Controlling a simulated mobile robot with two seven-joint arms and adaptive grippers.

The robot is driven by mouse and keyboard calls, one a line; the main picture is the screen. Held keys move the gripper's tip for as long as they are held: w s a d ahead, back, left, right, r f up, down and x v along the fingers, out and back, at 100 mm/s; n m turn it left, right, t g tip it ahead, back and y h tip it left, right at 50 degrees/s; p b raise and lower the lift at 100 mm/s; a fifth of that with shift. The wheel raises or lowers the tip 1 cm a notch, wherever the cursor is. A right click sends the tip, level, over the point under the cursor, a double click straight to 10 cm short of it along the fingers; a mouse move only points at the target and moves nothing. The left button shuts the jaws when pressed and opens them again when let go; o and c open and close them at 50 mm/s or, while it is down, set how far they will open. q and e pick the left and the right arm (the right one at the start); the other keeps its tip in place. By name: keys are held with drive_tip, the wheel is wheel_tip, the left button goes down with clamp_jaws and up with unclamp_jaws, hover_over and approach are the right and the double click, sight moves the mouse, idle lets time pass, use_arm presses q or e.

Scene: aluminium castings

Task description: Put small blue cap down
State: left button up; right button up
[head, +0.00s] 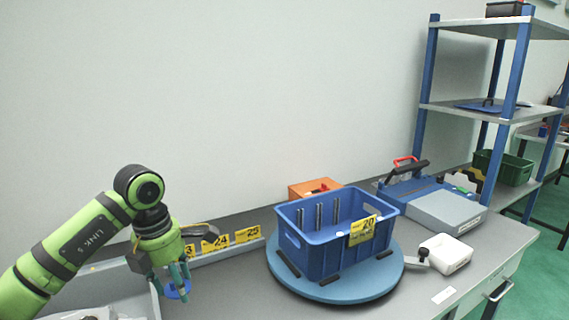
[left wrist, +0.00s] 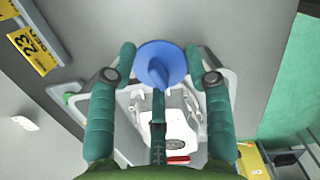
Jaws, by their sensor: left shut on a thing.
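The small blue cap (left wrist: 160,62) is a round blue disc with a raised grip. In the left wrist view it sits between the fingertips of my left gripper (left wrist: 160,75), which is shut on it. In the head view the cap (head: 178,290) shows at the lower left, under the teal fingers of my left gripper (head: 178,278). The gripper points down over the grey bench (head: 225,290). I cannot tell how far the cap is above the surface. My right gripper is not in view.
A blue crate (head: 318,262) labelled 20 stands on a round blue turntable (head: 350,293). Yellow number cards (head: 247,234) line a rail near the wall. A white box (head: 447,254) and a grey case (head: 446,212) are at right. Bare bench lies between gripper and turntable.

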use_arm(q)
drive_tip(key=s+d+f+m, duration=0.2)
drive_tip(key=s+m, duration=0.3)
drive_tip(key=m, duration=0.4)
drive_tip(key=s+d+f+m+g, duration=0.1)
drive_tip(key=s+d+m, duration=0.3)
drive_tip(key=m, duration=0.5)
drive_tip(key=s+d+f+m+g+y, duration=0.1)
drive_tip(key=s+d+f+m, duration=0.3)
drive_tip(key=s+m, duration=0.3)
drive_tip(key=shift+s+f+m, duration=0.1)
drive_tip(key=shift+s+m, duration=0.1)
drive_tip(key=shift+m, duration=1.1)
drive_tip(key=shift+a, duration=0.2)
drive_tip(key=shift+n, duration=0.7)
drive_tip(key=a, duration=0.4)
drive_tip(key=w+a, duration=0.1)
drive_tip(key=a, duration=0.1)
drive_tip(key=shift+a+f, duration=0.2)
drive_tip(key=shift+f, duration=0.1)
drive_tip(key=shift+s+f+b, duration=0.1)
drive_tip(key=shift+f+b, duration=0.45)
drive_tip(key=shift+f, duration=0.2)
